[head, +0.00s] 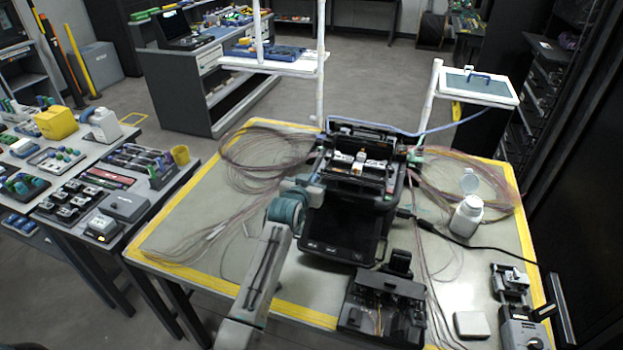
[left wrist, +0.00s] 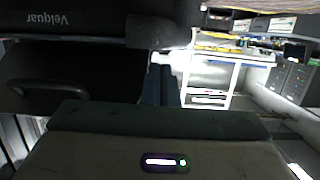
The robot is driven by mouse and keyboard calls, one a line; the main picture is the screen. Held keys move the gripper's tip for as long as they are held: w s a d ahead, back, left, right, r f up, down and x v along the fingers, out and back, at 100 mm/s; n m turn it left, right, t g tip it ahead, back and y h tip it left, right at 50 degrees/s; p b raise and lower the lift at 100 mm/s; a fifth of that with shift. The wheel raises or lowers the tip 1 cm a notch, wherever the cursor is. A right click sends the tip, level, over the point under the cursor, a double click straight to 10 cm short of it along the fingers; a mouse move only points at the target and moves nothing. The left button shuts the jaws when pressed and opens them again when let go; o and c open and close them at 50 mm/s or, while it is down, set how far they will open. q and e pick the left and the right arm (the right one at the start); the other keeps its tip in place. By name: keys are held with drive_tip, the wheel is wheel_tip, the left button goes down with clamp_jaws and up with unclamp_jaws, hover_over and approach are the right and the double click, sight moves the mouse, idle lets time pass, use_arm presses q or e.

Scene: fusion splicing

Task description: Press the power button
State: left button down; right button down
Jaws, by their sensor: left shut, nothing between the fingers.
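The black fusion splicer (head: 340,222) stands on the grey work mat, its top open and its dark screen panel tilted to the front. Small light marks show along the panel's lower edge; I cannot tell which is the power button. My left gripper (head: 312,190) is at the splicer's left side, near the panel's upper left corner. In the left wrist view the left gripper's fingers (left wrist: 165,85) are shut together and empty, close to the splicer's dark body (left wrist: 65,25), which bears an upside-down label. I cannot tell whether they touch it. My right gripper is not in view.
A black tool unit (head: 383,305) stands in front of the splicer. A white bottle (head: 466,216) is to the right, with a black cable running past it. Loose fibre coils (head: 262,158) lie on both sides. The mat's front left is mostly clear.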

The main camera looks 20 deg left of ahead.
use_arm(q)
drive_tip(key=shift+f, duration=0.35)
